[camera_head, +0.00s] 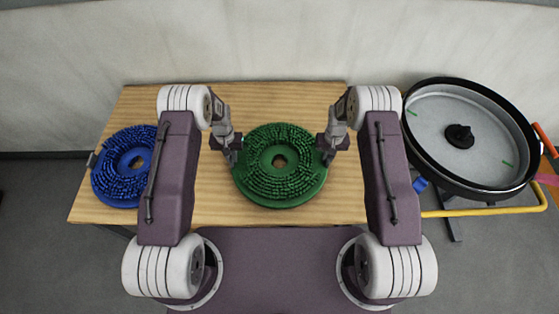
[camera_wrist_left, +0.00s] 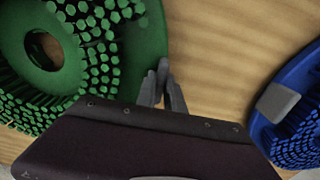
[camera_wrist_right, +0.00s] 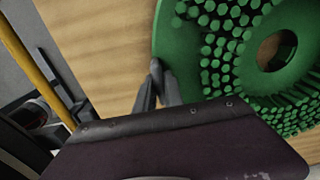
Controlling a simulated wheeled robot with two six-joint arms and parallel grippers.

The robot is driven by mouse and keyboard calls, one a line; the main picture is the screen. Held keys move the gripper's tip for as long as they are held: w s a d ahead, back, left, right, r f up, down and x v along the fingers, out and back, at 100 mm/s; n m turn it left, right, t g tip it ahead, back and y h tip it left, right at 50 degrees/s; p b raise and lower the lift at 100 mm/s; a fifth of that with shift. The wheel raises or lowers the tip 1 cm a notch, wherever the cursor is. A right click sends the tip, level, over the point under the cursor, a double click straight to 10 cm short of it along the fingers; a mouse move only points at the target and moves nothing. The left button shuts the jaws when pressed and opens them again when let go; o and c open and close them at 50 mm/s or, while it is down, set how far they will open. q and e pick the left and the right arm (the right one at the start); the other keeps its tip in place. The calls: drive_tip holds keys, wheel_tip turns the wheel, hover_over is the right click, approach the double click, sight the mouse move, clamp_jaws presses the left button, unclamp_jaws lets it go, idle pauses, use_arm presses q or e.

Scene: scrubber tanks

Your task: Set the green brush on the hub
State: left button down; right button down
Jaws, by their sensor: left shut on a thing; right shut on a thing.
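The round green brush (camera_head: 283,193), with bristles facing up and a centre hole, is in the middle of the wooden table in the head view. My left gripper (camera_head: 232,156) is shut on its left rim. My right gripper (camera_head: 328,154) is shut on its right rim. The left wrist view shows the left fingers (camera_wrist_left: 163,88) at the edge of the brush (camera_wrist_left: 152,40); the right wrist view shows the right fingers (camera_wrist_right: 157,86) at its opposite edge (camera_wrist_right: 172,45). The black hub (camera_head: 460,136) stands inside the round grey tank (camera_head: 425,108) at the right.
A blue brush (camera_head: 108,181) with a grey block on its rim lies on the left of the table (camera_head: 225,212). A yellow rail (camera_head: 485,211) runs below the tank, right of the table. A wall stands behind.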

use_arm(q)
drive_tip(key=shift+w+r, duration=0.1)
use_arm(e)
drive_tip(key=shift+w+r, duration=0.1)
